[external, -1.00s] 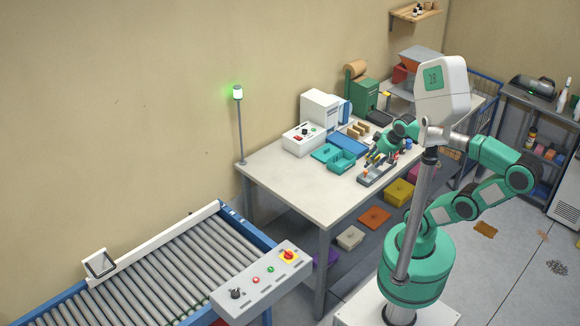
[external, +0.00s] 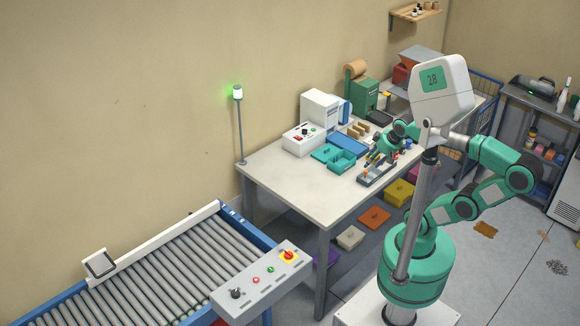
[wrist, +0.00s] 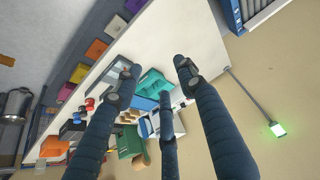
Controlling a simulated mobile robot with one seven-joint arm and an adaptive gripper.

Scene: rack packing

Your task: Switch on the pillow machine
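A white box (external: 303,139) with a red switch, a green button and a dark knob stands on the table at the back left. A taller white machine (external: 320,111) with a blue part on its right side stands behind it. I cannot tell for sure which of these is the pillow machine. My gripper (external: 374,157) is above the table near a grey tool tray (external: 377,174), to the right of the white box and apart from it. In the wrist view its dark fingers (wrist: 157,78) are spread with nothing between them.
Teal trays (external: 341,161) and a blue tray (external: 347,145) lie between my gripper and the white box. A green machine (external: 364,95) with a brown roll stands further back. The table's (external: 285,182) front left is clear. A roller conveyor (external: 165,270) stands at the lower left.

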